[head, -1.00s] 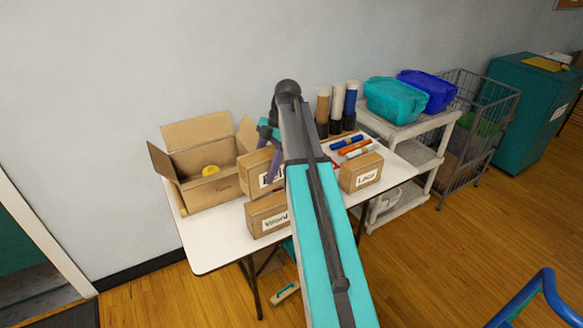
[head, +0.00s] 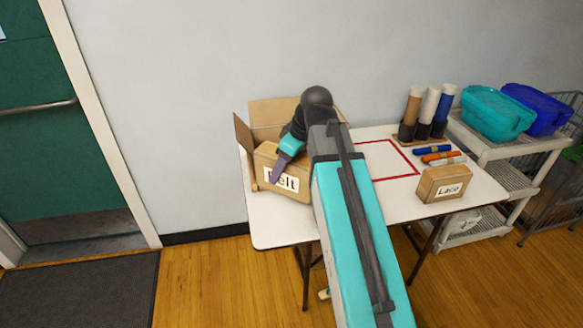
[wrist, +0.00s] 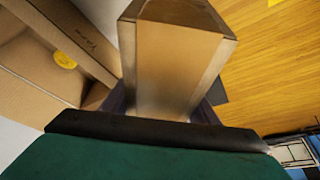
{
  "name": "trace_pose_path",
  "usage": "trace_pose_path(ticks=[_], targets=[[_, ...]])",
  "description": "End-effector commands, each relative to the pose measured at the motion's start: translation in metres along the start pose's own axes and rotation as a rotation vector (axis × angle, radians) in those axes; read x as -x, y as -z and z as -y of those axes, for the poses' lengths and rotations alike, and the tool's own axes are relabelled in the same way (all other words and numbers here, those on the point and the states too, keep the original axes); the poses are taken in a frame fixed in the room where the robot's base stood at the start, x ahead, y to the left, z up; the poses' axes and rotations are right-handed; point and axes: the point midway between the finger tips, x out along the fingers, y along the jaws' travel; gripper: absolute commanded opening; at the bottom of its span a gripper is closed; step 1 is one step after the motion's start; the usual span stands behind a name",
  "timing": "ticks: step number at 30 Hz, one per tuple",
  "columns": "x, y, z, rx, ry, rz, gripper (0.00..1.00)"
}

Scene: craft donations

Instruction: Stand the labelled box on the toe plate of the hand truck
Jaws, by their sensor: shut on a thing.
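A cardboard box with a white label that seems to read "Felt" (head: 292,184) is held in my gripper (head: 282,172), in front of the open carton in the head view. One purple finger crosses the box's front near the label. In the wrist view the held box (wrist: 175,65) stands out between the dark fingers. Whether it clears the tabletop is hard to tell. A smaller box labelled "Lace" (head: 446,185) stands at the table's right. The hand truck and its toe plate cannot be made out in the current head view.
The white table (head: 270,225) carries an open carton (head: 270,112), also in the wrist view (wrist: 35,65), a red outline (head: 402,152), markers (head: 440,158) and tubes (head: 429,108). A shelf cart with bins (head: 497,112) stands right. Open floor (head: 210,285) lies front left.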

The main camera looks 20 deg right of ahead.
Motion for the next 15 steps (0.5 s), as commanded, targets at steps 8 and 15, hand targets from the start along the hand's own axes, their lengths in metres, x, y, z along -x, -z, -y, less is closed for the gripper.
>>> trace_pose_path(ticks=[8,15], targets=[[-0.0021,0.0071,0.0104,-0.239,-0.101,-0.001,0.16],[-0.0006,0.0111,0.0117,-0.441,-0.184,-0.001,0.16]])
